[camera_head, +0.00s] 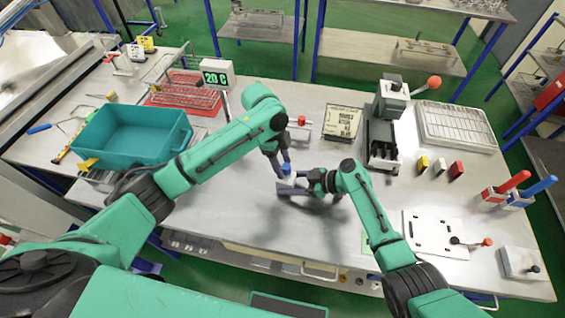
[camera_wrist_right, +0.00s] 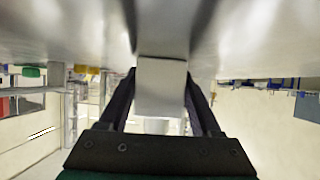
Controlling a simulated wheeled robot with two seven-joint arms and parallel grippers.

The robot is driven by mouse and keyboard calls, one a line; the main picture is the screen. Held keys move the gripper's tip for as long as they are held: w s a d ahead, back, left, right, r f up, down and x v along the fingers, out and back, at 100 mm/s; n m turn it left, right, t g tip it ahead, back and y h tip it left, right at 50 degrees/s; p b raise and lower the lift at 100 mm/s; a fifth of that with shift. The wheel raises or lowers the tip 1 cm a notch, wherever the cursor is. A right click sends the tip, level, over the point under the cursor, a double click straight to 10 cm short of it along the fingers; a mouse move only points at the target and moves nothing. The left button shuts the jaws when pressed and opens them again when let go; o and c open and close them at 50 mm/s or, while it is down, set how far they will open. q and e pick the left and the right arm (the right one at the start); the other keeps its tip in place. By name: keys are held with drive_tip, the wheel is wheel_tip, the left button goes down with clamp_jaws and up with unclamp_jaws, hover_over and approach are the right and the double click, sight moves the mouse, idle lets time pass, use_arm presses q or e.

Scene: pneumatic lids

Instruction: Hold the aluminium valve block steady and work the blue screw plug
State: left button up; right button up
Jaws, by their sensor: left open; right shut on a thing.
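The aluminium valve block (camera_head: 288,183) is on the bench near the middle of the head view, small and partly covered by my grippers. The blue screw plug (camera_head: 286,168) shows just above it. My right gripper (camera_head: 301,184) comes from the right and is shut on the block. In the right wrist view the block (camera_wrist_right: 161,82) is a pale grey face between the two dark fingers. My left gripper (camera_head: 280,164) is open and points down at the plug. Whether its fingers touch the plug or stand around it I cannot tell.
A teal bin (camera_head: 130,135) stands left of my left arm. A white plate (camera_head: 435,233) lies at the right. The bench in front of the block is clear.

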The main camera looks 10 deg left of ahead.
use_arm(q)
drive_tip(key=n, duration=0.3)
drive_tip(key=n+t, duration=0.1)
drive_tip(key=shift+s+n, duration=0.25)
drive_tip(key=shift+n, duration=0.15)
use_arm(e)
drive_tip(key=shift+f, duration=0.15)
use_arm(q)
drive_tip(key=n, duration=0.2)
drive_tip(key=n+t, duration=0.1)
drive_tip(key=n, duration=0.1)
drive_tip(key=shift+s+d+f+y, duration=0.1)
drive_tip(key=shift+s+d+y, duration=0.05)
drive_tip(key=shift+s+y, duration=0.15)
drive_tip(key=n, duration=0.4)
drive_tip(key=shift+t+y, duration=0.3)
drive_tip(key=shift+t, duration=0.1)
drive_tip(key=shift+s, duration=0.1)
